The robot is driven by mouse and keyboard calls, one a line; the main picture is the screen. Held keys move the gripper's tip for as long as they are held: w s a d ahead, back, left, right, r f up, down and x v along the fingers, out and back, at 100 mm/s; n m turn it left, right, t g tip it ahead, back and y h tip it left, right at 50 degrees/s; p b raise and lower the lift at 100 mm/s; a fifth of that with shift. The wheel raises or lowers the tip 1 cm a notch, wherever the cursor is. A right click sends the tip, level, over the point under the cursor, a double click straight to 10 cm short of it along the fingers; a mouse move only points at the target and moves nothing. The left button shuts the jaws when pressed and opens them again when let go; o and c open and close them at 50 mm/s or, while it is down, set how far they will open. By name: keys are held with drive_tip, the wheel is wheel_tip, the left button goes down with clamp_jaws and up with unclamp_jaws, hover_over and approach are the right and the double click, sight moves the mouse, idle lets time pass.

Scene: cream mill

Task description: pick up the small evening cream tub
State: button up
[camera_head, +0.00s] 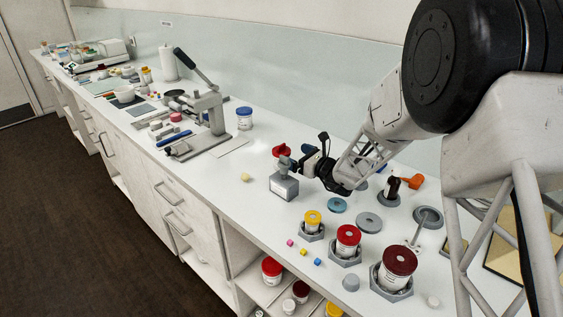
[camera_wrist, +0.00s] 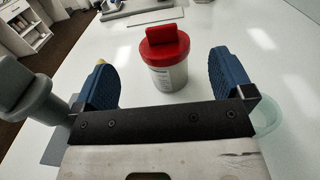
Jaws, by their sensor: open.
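A white tub with a red lid and an upright red tab on top (camera_wrist: 168,75) stands on the counter, ahead of and between my gripper's (camera_wrist: 161,62) two blue fingers in the wrist view. The fingers are open, with visible gaps to either side of the tub. In the head view my gripper (camera_head: 297,157) is low over the counter, and the red lid (camera_head: 281,150) shows just beyond it; the tub's body is mostly hidden there. No readable label tells me whether this is the evening cream tub.
A grey block with a knob (camera_head: 284,186) stands close by my gripper. Yellow-lidded (camera_head: 312,221), red-lidded (camera_head: 347,240) and dark-red-lidded (camera_head: 396,268) tubs sit in grey holders nearer the front. A blue-lidded tub (camera_head: 244,118) stands farther back beside a lever press (camera_head: 205,110).

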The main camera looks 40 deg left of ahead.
sight(283, 148)
drive_tip(key=shift+a, duration=1.05)
drive_tip(key=shift+a, duration=0.1)
drive_tip(key=shift+w+a, duration=0.1)
drive_tip(key=shift+a, duration=2.45)
drive_tip(key=shift+c, duration=0.3)
drive_tip(key=c, duration=1.1)
drive_tip(key=shift+r, duration=0.1)
drive_tip(key=shift+r, duration=4.95)
